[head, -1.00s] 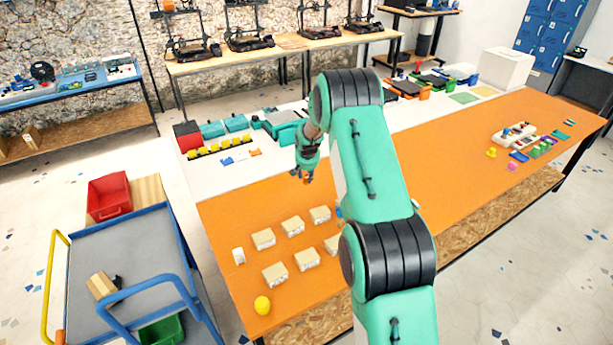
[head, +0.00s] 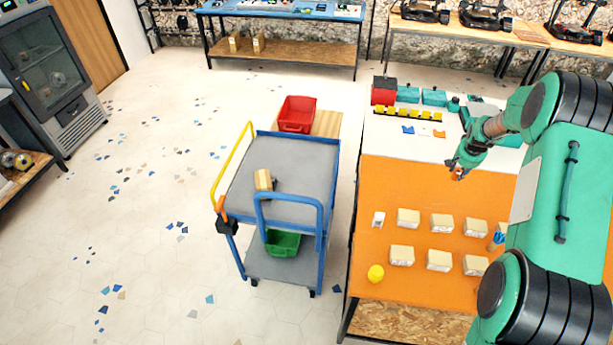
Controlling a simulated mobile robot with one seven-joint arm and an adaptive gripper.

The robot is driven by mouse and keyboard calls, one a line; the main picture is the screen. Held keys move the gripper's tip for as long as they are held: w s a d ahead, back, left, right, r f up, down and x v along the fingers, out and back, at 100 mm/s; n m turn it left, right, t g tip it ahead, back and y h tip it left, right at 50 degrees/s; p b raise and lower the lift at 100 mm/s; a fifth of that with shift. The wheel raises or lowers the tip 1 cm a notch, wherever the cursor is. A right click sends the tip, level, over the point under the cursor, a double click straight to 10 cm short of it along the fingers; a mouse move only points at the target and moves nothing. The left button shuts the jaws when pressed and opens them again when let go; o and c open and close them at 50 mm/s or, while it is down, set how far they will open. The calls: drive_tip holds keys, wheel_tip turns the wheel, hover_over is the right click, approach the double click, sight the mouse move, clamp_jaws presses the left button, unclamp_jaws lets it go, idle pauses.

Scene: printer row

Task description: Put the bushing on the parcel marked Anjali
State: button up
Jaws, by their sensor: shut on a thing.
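My gripper (head: 457,173) is above the orange table top, behind the back row of parcels. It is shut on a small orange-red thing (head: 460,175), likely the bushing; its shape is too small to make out. Several tan parcels stand in two rows on the orange top. The back row has a left parcel (head: 408,218), a middle one (head: 441,223) and a right one (head: 474,227). The front row has a left parcel (head: 401,256), a middle one (head: 438,260) and a right one (head: 475,265). Their markings cannot be read, so I cannot tell which is Anjali's.
A small white item (head: 378,219) stands left of the parcels. A yellow ball-like thing (head: 376,273) lies in front, and a blue holder (head: 497,238) stands at the right, partly near my arm. A grey trolley (head: 300,208) stands left of the table (head: 385,180).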

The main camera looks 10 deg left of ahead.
drive_tip(key=w+a+r+n+y, duration=0.1)
drive_tip(key=w+a, duration=0.1)
drive_tip(key=a, duration=0.9)
drive_tip(key=w+a+r+n, duration=0.1)
drive_tip(key=a+n, duration=0.1)
drive_tip(key=a, duration=0.8)
wheel_tip(320, 180, up, 6)
drive_tip(key=n+y, duration=0.3)
drive_tip(key=n, duration=0.4)
hover_over(270, 181)
drive_tip(key=shift+w+g, duration=0.15)
drive_tip(key=shift+g, duration=0.15)
drive_tip(key=shift+f, duration=3.15)
drive_tip(key=shift+f, duration=1.9)
